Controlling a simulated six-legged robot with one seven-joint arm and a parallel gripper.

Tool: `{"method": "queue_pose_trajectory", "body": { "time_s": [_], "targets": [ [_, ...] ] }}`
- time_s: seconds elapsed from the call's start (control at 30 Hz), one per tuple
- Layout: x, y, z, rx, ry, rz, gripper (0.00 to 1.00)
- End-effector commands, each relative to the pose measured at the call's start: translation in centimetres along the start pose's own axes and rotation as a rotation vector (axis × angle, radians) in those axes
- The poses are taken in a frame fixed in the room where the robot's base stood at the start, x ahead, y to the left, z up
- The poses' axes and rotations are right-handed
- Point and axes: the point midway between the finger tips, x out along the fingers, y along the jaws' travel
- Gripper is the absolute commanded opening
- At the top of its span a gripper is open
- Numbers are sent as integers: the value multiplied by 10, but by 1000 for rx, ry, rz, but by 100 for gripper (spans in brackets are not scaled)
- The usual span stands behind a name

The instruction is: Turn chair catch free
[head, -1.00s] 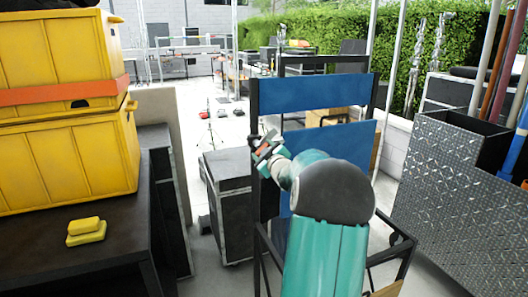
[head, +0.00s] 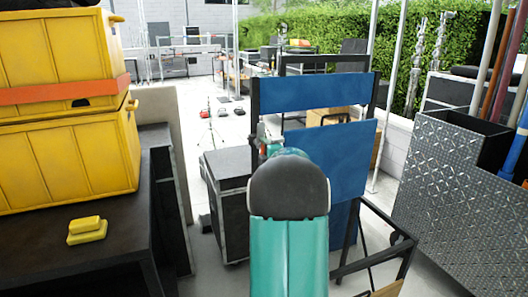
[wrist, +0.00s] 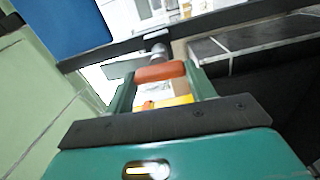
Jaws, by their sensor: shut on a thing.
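The folding chair (head: 320,92) stands ahead in the head view, with blue fabric panels on a dark frame. Its catch (wrist: 160,72) has an orange-red grip and a metal pin that meets the dark frame bar in the wrist view. My gripper (wrist: 158,84) is shut on the catch, one finger at each end of the orange grip. In the head view my gripper (head: 267,138) is at the chair's left upright, partly hidden by my arm. The catch is too small there to make out clearly.
Yellow crates (head: 60,160) and a small yellow block (head: 87,230) sit on a dark table at left. A black case (head: 230,185) stands left of the chair. A diamond-plate metal bin (head: 450,190) with poles stands at right. Open pale floor lies beyond.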

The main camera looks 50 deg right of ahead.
Motion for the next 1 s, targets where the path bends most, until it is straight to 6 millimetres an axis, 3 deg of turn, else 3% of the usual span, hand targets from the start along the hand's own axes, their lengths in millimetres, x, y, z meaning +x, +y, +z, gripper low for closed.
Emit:
{"method": "queue_pose_trajectory", "body": {
  "time_s": [0.67, 0.7, 0.8, 1.0],
  "targets": [
    [-1, 0, 2, -72, -3, -1, 14],
    [-1, 0, 2, -72, -3, -1, 60],
    [0, 0, 1, -71, -2, -1, 76],
    [0, 0, 1, -69, -1, 0, 76]
  ]
}}
